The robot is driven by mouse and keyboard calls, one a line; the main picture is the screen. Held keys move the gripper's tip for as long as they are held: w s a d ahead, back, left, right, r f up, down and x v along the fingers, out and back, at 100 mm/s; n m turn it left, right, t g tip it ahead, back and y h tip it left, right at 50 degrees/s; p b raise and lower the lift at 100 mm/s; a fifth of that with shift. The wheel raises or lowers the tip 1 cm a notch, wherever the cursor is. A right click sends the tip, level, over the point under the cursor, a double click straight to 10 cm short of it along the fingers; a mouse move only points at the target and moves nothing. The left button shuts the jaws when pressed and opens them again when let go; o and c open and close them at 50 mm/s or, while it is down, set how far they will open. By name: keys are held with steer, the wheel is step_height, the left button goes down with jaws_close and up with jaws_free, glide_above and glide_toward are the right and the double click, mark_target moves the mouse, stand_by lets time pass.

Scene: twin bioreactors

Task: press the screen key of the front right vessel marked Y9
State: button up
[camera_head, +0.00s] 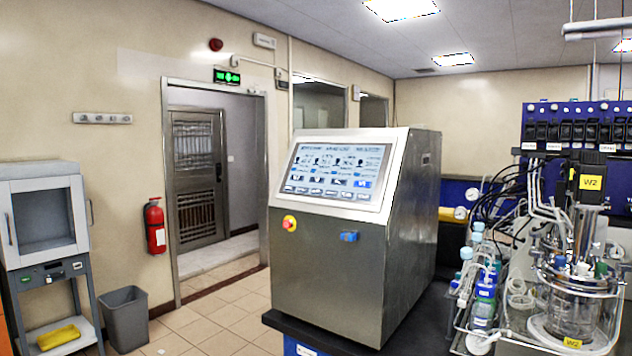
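A steel control console (340,270) stands on a dark bench in the middle of the view. Its tilted touch screen (333,174) is lit and shows a row of small pictures with keys beneath. One key at the screen's lower right (363,184) is bright blue. The lettering is too small to read. A glass vessel (572,300) at the right carries yellow labels reading W2 (592,182). No Y9 mark can be made out. My gripper is not in view.
An emergency stop button (289,223) and a blue knob (348,237) are on the console front. Bottles and tubing (485,280) crowd the bench at right. Tiled floor (215,325) is open between.

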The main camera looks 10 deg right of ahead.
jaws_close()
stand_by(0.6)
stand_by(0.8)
